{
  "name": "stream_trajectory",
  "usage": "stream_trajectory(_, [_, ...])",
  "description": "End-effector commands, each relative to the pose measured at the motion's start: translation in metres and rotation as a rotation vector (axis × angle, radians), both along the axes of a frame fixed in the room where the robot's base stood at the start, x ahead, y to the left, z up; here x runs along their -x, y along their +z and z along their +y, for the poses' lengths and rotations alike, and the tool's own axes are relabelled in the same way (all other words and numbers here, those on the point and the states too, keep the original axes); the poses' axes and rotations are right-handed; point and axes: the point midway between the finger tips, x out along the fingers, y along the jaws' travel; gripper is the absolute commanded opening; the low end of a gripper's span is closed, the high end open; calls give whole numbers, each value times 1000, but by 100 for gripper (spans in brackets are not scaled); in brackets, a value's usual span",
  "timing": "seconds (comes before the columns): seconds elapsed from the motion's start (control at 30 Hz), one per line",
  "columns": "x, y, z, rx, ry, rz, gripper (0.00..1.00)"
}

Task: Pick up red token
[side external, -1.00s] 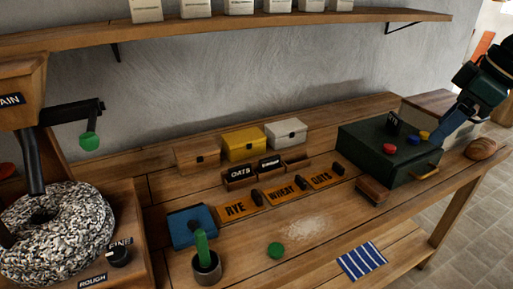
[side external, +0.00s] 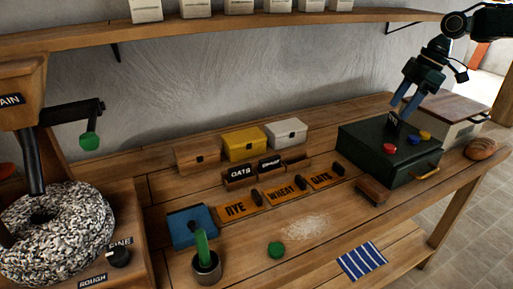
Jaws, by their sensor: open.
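The red token (side external: 389,148) lies on top of the dark green box (side external: 361,150) at the right of the bench, near the box's front edge. A blue token (side external: 413,141) and a yellow token (side external: 425,135) lie to its right on the same lid. My gripper (side external: 401,111) is open and points down above the back part of the lid. Its two blue fingers are apart and empty, above and behind the red token. A small black label block (side external: 393,122) stands just below the fingertips; I cannot tell whether they touch it.
A wooden block (side external: 373,191) sits before the green box. A bread loaf (side external: 481,148) lies to its right, and a pale wooden-lidded box (side external: 455,117) behind. Three small chests (side external: 243,145) stand left. A shelf (side external: 250,24) runs along the wall above.

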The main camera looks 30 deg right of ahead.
Motion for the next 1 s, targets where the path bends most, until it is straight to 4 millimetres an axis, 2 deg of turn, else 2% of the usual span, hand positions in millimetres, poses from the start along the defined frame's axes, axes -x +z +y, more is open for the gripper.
stream_trajectory(0.03, [-6,-10,-12,-5,29,2,59])
stream_trajectory(0.2, [-18,-39,-46,-17,140,-6,59])
stream_trajectory(0.43, [-23,-71,-79,-29,254,-21,59])
stream_trajectory(0.67, [-23,-81,-89,-33,294,-27,59])
stream_trajectory(1.0, [-24,-86,-85,-36,293,-28,59])
